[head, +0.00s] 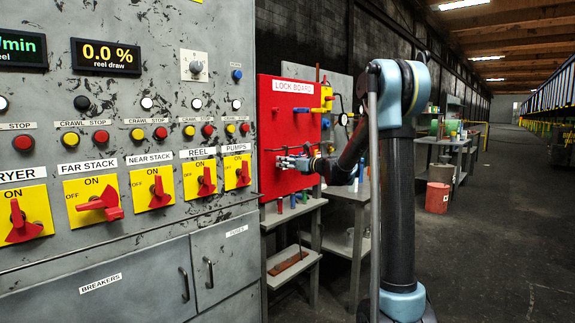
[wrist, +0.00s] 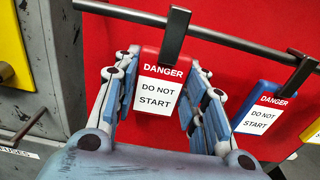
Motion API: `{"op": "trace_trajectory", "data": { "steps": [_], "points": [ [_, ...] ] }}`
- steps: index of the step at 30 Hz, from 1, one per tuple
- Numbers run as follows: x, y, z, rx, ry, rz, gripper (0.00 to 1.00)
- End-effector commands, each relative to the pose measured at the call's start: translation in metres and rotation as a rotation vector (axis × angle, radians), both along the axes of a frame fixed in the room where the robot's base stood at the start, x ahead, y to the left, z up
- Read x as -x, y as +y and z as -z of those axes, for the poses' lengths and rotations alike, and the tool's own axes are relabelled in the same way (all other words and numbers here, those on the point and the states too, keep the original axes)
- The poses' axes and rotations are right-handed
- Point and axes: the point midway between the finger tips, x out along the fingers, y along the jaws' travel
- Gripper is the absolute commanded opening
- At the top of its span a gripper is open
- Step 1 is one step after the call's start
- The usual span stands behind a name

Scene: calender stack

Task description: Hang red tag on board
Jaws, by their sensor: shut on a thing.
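The red tag (wrist: 162,82) reads DANGER DO NOT START and is upright between the fingers of my gripper (wrist: 160,70), which is shut on it. The tag's dark hook (wrist: 176,35) crosses a dark rail (wrist: 235,40) in front of the red board; I cannot tell if the rail bears its weight. The red lock board (head: 272,125) stands beyond the control panel in the head view. There my gripper (head: 283,161) is close to the board's lower half, and the tag is too small to make out.
A blue tag (wrist: 262,108) hangs on the same rail to the right, with a yellow thing (wrist: 311,131) beyond it. The grey panel (head: 130,255) with red switches stands left of the board. A small shelf (head: 292,213) lies below.

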Motion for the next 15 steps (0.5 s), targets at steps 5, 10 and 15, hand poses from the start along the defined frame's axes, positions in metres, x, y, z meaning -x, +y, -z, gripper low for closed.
{"op": "trace_trajectory", "data": {
  "steps": [5, 10, 15],
  "points": [
    [0.0001, -0.0001, -0.0001, 0.000, 0.000, 0.000, 0.57],
    [0.0001, 0.0000, -0.0001, 0.000, 0.000, 0.000, 0.62],
    [0.0002, -0.0001, 0.0000, 0.000, 0.000, 0.000, 0.62]
  ]
}}
